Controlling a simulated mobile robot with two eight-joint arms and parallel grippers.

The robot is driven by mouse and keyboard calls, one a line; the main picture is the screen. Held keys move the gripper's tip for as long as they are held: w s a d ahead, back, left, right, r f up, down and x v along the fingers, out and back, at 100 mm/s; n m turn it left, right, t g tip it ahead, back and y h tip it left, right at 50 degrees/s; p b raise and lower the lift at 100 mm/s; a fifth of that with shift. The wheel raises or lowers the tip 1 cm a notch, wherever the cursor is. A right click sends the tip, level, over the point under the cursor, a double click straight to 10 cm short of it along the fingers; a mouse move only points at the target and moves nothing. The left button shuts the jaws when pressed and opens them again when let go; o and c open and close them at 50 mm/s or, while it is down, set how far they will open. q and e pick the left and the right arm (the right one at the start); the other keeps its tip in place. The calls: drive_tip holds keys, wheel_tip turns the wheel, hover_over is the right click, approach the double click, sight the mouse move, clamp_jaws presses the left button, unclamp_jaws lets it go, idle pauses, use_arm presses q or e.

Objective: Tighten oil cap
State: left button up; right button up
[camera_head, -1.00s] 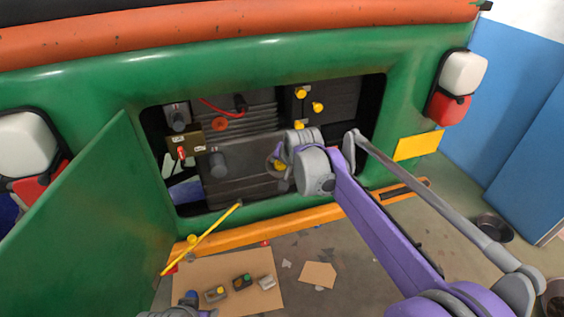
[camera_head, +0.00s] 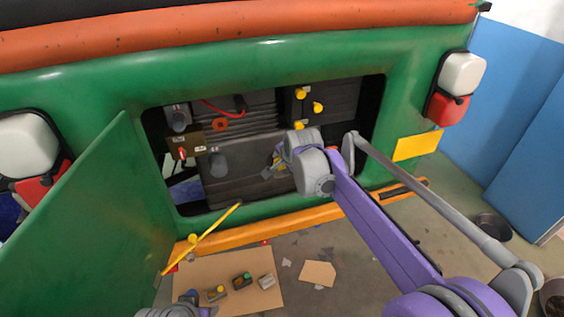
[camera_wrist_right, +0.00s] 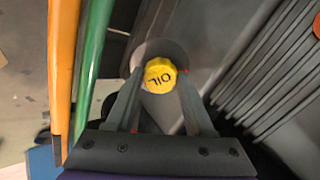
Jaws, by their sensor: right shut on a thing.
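The yellow oil cap (camera_wrist_right: 160,75), marked OIL, sits at the round grey filler opening (camera_wrist_right: 178,50) in the right wrist view. My right gripper (camera_wrist_right: 160,82) is shut on the cap, with one dark finger on each side of it. In the head view my right gripper (camera_head: 277,161) reaches into the open engine bay of the green vehicle; the wrist largely hides the cap there. Part of my left arm's end (camera_head: 187,304) shows at the bottom edge, and its finger opening cannot be made out.
A green hatch door (camera_head: 95,210) hangs open on the left. A yellow rod (camera_head: 202,238) slants below the bay. Cardboard (camera_head: 190,273) with small parts lies on the floor. Other yellow caps (camera_head: 317,107) sit right of centre in the bay. An orange bumper (camera_head: 270,232) runs below.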

drive_tip(key=m, duration=0.3)
drive_tip(key=o, duration=0.8)
drive_tip(key=shift+f+m, duration=0.1)
drive_tip(key=shift+m, duration=0.2)
drive_tip(key=o, duration=0.5)
drive_tip(key=shift+w, duration=0.1)
use_arm(q)
drive_tip(key=shift+w+r, duration=0.1)
drive_tip(key=shift+r, duration=0.05)
use_arm(e)
drive_tip(key=shift+o, duration=0.2)
drive_tip(key=shift+c, duration=0.6)
use_arm(q)
drive_tip(key=r+p, duration=0.1)
drive_tip(key=w+r, duration=0.1)
drive_tip(key=r+p, duration=0.1)
drive_tip(key=shift+w+r+p, duration=0.25)
drive_tip(key=shift+p, duration=0.05)
use_arm(e)
drive_tip(key=v, duration=0.8)
